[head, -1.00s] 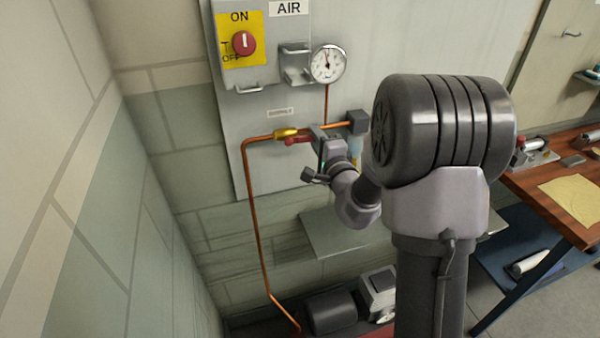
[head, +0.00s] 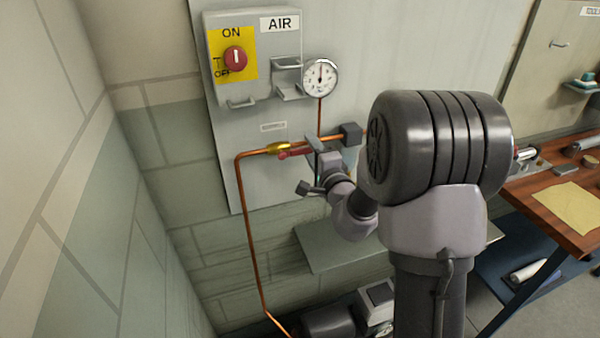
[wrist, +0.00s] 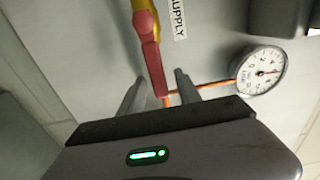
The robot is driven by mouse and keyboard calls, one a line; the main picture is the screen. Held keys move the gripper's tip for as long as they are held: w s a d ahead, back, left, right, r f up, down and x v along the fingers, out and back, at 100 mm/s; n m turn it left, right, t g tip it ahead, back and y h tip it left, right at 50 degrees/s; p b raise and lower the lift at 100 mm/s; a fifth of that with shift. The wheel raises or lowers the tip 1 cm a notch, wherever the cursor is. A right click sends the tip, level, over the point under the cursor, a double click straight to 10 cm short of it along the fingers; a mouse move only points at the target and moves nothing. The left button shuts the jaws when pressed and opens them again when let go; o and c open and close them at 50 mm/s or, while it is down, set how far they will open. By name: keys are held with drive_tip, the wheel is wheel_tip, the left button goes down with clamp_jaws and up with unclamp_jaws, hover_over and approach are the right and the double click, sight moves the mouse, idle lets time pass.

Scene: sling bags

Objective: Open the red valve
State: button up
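The red valve handle (head: 290,154) sits at the yellow valve body (head: 277,148) on the copper pipe, below the AIR panel. The handle lies roughly along the pipe. In the wrist view the red handle (wrist: 150,55) points down toward my gripper (wrist: 160,78). My gripper's two fingers are apart, one on each side of the handle's lower end, with gaps visible. In the head view my gripper (head: 314,160) is at the right end of the handle, and my arm partly hides the pipe there.
A round gauge (head: 320,77) and a red ON/OFF knob (head: 235,59) are above the valve. A metal bracket (head: 287,78) sticks out beside the gauge. A grey shelf (head: 325,250) is below. A wooden workbench (head: 545,195) stands at the right.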

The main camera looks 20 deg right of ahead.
drive_tip(key=s+b, duration=1.3)
drive_tip(key=s, duration=0.4)
drive_tip(key=shift+s+b, duration=0.25)
drive_tip(key=shift+b, duration=0.1)
